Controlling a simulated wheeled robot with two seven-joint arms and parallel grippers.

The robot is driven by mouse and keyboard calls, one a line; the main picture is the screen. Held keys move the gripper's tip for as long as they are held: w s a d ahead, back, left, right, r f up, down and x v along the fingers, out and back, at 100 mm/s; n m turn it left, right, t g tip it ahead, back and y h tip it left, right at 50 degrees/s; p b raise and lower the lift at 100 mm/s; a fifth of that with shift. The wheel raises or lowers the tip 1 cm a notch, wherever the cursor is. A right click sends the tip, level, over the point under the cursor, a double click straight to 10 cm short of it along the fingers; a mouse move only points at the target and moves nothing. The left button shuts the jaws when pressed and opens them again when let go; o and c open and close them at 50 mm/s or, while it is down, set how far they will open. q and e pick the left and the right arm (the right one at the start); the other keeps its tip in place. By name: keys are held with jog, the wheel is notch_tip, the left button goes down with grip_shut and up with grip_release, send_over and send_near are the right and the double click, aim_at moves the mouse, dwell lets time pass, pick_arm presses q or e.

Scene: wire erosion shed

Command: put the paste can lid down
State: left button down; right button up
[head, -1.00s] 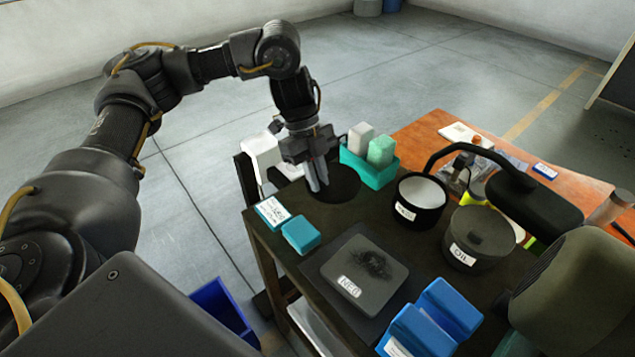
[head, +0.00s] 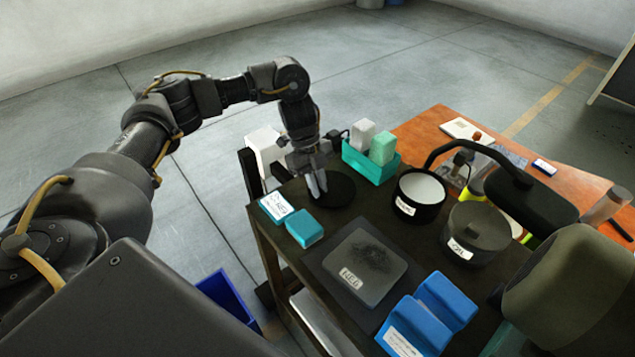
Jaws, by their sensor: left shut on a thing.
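The paste can lid (head: 340,190) is a dark, flat disc at the far left part of the dark bench top. My left gripper (head: 319,194) points down at its left side, with the fingers close together, shut on the lid; the fingers hide the grip point. The lid looks roughly level, low over or on the bench; I cannot tell if it touches. The paste can (head: 420,211) stands open to the right, black outside with a white inside and a label. My right gripper is not in view.
A teal holder with two blocks (head: 369,166) stands just behind the lid. Small teal boxes (head: 304,229) lie in front. A grey plate (head: 364,262), blue blocks (head: 447,296) and a lidded oil can (head: 478,236) stand nearer. A black curved arm (head: 470,147) reaches over the cans.

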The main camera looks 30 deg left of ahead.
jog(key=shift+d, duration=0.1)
pick_arm(q)
jog(key=c, duration=1.4)
grip_release()
jog(key=shift+f, duration=0.1)
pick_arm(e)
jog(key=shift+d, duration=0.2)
pick_arm(q)
jog(key=shift+r, duration=0.25)
jog(key=shift+w+a+r, duration=0.1)
jog(key=shift+a+r, duration=0.05)
jog(key=shift+r, duration=0.15)
jog(key=b+v, duration=0.1)
jog(key=v, duration=1)
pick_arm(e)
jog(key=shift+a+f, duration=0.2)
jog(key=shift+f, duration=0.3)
pick_arm(q)
jog(key=shift+r, duration=0.1)
